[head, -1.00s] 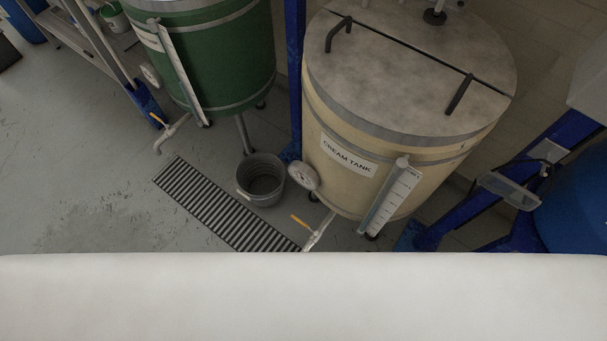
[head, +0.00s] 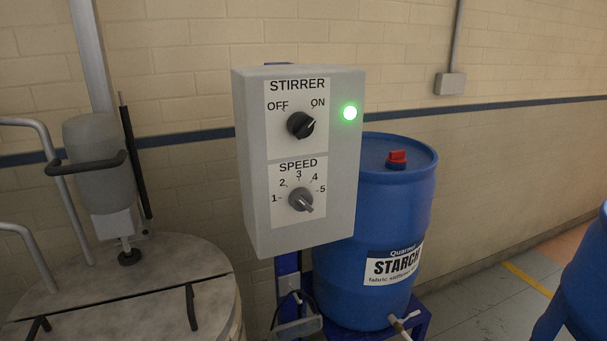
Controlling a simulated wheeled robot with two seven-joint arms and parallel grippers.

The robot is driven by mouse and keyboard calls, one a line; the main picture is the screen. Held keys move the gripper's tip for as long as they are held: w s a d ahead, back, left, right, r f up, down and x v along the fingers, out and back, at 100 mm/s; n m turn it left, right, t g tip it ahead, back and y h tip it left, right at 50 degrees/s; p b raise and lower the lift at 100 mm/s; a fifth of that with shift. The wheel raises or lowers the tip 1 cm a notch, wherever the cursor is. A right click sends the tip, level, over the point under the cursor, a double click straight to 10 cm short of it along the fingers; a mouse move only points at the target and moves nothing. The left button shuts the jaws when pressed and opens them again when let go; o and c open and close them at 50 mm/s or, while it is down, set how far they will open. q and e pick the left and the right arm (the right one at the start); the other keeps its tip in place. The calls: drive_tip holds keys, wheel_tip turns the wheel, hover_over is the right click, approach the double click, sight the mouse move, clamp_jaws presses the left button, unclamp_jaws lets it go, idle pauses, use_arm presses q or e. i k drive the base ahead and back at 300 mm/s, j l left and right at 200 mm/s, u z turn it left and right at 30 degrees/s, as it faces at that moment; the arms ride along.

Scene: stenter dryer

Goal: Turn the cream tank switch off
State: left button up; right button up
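A grey stirrer control box (head: 246,160) stands in the middle of the head view. Its upper black knob (head: 300,125) sits under the OFF and ON labels, and its pointer is turned up and right toward ON. A green lamp (head: 350,113) beside it is lit. A grey speed knob (head: 300,199) is below, on a scale from 1 to 5. The tank lid (head: 150,275) with dark handles and a stirrer motor (head: 98,170) is at the left; its name label is out of view. Neither gripper is in view.
A blue starch drum (head: 400,220) with a red cap stands right behind the box on a blue stand. Another blue object is cut off at the right edge (head: 585,285). The space in front of the box looks clear.

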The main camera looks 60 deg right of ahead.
sight(301, 125)
drive_tip(key=z, duration=1.7)
